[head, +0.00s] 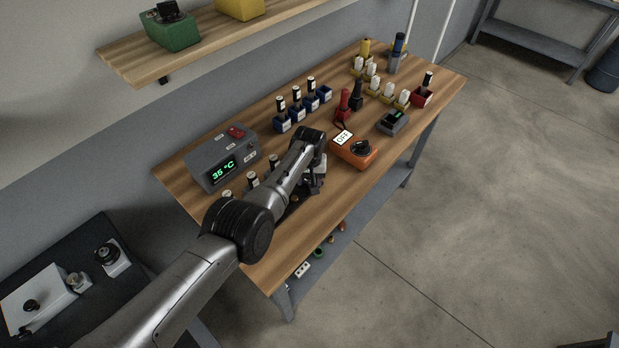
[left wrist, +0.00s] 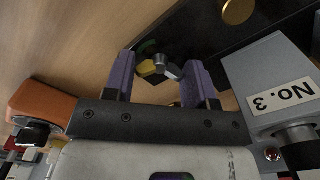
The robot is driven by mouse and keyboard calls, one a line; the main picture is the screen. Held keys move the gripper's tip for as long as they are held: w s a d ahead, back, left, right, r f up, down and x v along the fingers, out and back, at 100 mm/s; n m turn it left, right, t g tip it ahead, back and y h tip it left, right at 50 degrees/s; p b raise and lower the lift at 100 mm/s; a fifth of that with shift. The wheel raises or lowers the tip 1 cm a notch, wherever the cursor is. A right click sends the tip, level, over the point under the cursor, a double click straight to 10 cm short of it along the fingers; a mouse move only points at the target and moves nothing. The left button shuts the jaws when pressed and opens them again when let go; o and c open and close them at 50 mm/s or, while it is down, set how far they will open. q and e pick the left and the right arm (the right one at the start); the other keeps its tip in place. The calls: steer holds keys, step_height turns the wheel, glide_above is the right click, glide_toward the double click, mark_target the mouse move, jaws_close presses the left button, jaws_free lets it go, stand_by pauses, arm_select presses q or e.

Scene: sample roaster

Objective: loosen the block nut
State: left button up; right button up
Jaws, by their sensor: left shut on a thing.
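The block nut (left wrist: 150,69) shows in the left wrist view as a small part with a yellow face and a grey stud at its middle, by a dark plate (left wrist: 215,45). My left gripper (left wrist: 160,72) has its two purple fingers on either side of it, shut on it. A grey block marked "No. 3" (left wrist: 262,92) stands right beside the gripper in that view. In the head view the left gripper (head: 305,188) points down at the near edge of the wooden bench, and my arm hides the nut. My right gripper is not in view.
On the bench (head: 235,240), a grey box reading 35 °C (head: 222,158) stands left of my arm. An orange box with an OFF tag (head: 355,152) stands close right of the gripper. Several bottles in blue holders (head: 283,122) stand behind. Bare wood lies at the near corner.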

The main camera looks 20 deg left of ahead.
arm_select(q)
steer(key=n, duration=0.5)
steer(key=shift+n, duration=0.4)
steer(key=n, duration=0.9)
steer(key=shift+n, duration=0.4)
steer(key=n, duration=0.5)
steer(key=shift+n, duration=0.4)
steer(key=o, duration=0.9)
steer(key=shift+o, duration=0.2)
